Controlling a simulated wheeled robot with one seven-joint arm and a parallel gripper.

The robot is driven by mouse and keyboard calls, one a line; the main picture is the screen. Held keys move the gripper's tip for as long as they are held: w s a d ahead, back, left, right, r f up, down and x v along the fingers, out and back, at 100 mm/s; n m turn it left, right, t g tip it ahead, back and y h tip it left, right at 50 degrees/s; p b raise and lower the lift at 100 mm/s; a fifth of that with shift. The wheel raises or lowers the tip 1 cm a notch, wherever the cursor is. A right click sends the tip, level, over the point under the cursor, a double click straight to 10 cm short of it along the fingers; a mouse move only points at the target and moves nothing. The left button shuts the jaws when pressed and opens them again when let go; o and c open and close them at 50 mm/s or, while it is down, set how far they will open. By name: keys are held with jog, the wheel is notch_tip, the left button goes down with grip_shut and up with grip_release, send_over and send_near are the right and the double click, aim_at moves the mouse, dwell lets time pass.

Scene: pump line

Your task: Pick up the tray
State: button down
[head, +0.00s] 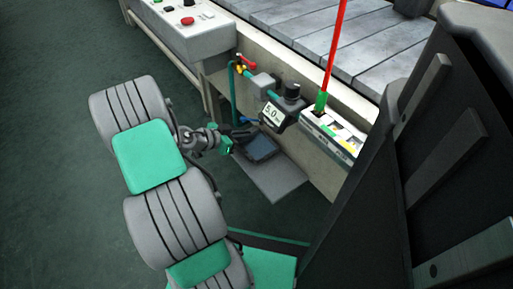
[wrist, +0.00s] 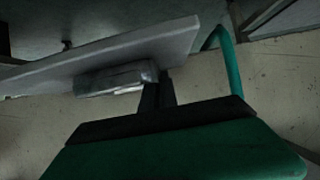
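The tray (head: 262,147) is a small dark, shallow rectangular tray with a lighter rim. In the head view it is at the grey shelf plate (head: 275,178) low beside the line. My gripper (head: 240,132) reaches it from the left, at its upper left edge. In the wrist view the tray (wrist: 112,78) shows side-on as a pale grey body against the shelf plate (wrist: 115,47). The dark fingers of my gripper (wrist: 162,78) are close together at the tray's near end, with its rim seemingly between them. The fingertips are partly hidden, and any gap between tray and shelf is unclear.
A red rod (head: 337,45) rises from a box with coloured parts (head: 335,135). A control box (head: 190,30) stands upper left. Floor is clear left.

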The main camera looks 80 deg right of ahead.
jog(key=shift+r, duration=0.15)
jog(key=shift+r, duration=0.3)
notch_tip(320, 180, up, 3)
jog(key=shift+r+p, duration=0.15)
jog(key=shift+p, duration=1.05)
jog(key=w+a+p, duration=0.3)
jog(key=w+a, duration=0.9)
jog(key=a, duration=0.1)
jog(key=shift+a+f, duration=0.25)
jog(key=shift+f, duration=0.1)
